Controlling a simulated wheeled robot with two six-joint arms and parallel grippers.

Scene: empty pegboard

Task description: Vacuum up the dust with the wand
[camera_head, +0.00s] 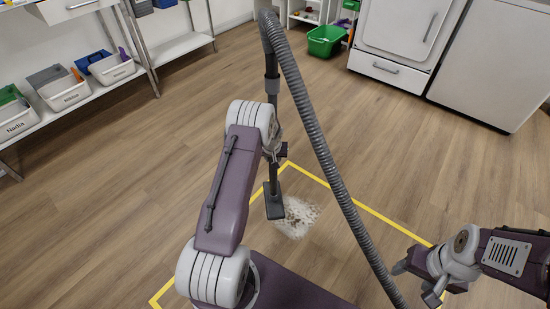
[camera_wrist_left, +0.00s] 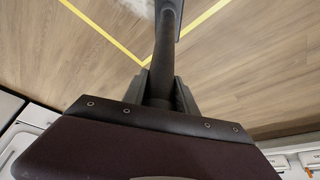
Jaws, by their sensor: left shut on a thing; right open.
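The vacuum wand (camera_head: 272,130) stands nearly upright in the head view, with its dark flat nozzle (camera_head: 275,205) at the floor. A grey ribbed hose (camera_head: 322,150) loops from the wand's top down to the lower right. The pale dust patch (camera_head: 297,217) lies on the wood floor just right of the nozzle; the nozzle borders its left edge. My left gripper (camera_head: 278,153) is shut on the wand; the left wrist view shows the dark tube (camera_wrist_left: 163,60) between its fingers (camera_wrist_left: 160,88). My right gripper (camera_head: 415,280) is open and empty at the lower right.
Yellow tape (camera_head: 375,212) marks an area of floor around the dust. A white shelf (camera_head: 95,90) with labelled bins stands at the left. White cabinets (camera_head: 400,35) and a green bin (camera_head: 325,41) stand at the back. The wood floor between is clear.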

